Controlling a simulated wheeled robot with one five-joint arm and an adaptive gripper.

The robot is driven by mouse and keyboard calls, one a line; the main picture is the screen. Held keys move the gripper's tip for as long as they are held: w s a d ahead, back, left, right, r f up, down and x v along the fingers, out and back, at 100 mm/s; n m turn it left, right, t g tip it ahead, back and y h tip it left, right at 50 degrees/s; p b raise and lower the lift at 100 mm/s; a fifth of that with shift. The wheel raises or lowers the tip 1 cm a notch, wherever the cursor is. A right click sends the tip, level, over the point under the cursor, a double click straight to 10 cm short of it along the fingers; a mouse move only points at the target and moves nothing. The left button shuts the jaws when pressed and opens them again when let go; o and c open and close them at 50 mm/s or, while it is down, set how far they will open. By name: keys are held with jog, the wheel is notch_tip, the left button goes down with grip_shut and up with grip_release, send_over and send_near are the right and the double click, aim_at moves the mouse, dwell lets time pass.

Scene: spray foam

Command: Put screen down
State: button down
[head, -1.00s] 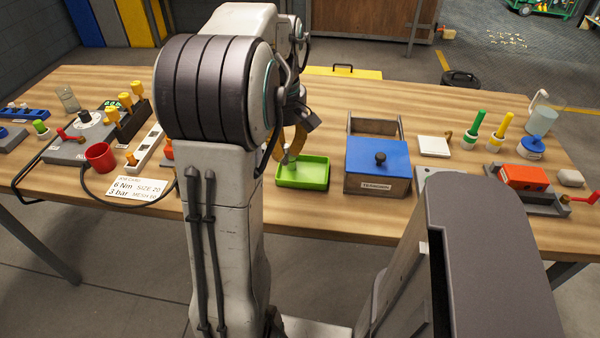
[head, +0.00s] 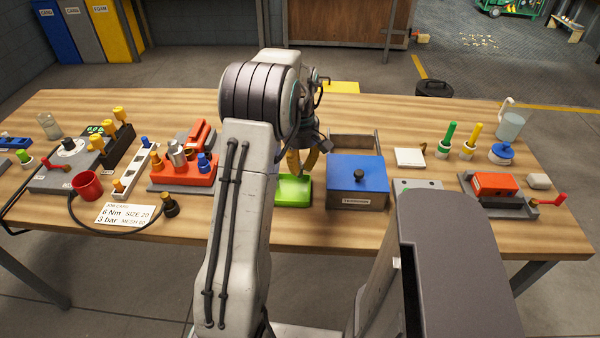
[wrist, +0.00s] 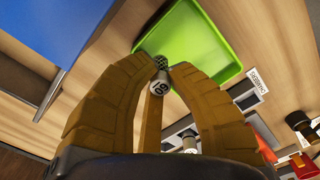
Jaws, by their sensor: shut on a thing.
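My gripper (head: 300,168) is at the green tray (head: 294,192), over its far side in the head view. In the wrist view, its two yellow-brown fingers (wrist: 162,70) are shut on a small grey cylindrical screen (wrist: 161,84). The screen has a dark mesh end and a pale end with a dark number, perhaps 18. The mesh end points toward a corner of the green tray, which also shows in the wrist view (wrist: 205,45). I cannot tell whether the screen touches the tray. In the head view the fingers and arm hide the screen.
A blue-lidded wooden box (head: 357,172) stands close right of the tray. A red fixture (head: 184,172) on a grey base is to the left. A job card (head: 126,214) reads MESH 60. A white square pad (head: 409,157) lies farther right.

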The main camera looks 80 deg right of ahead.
aim_at(300, 177)
jog(key=shift+f+p, duration=1.3)
jog(key=shift+f, duration=0.7)
jog(key=shift+f, duration=0.15)
jog(key=c, duration=1.2)
grip_release()
jog(key=shift+c, duration=0.2)
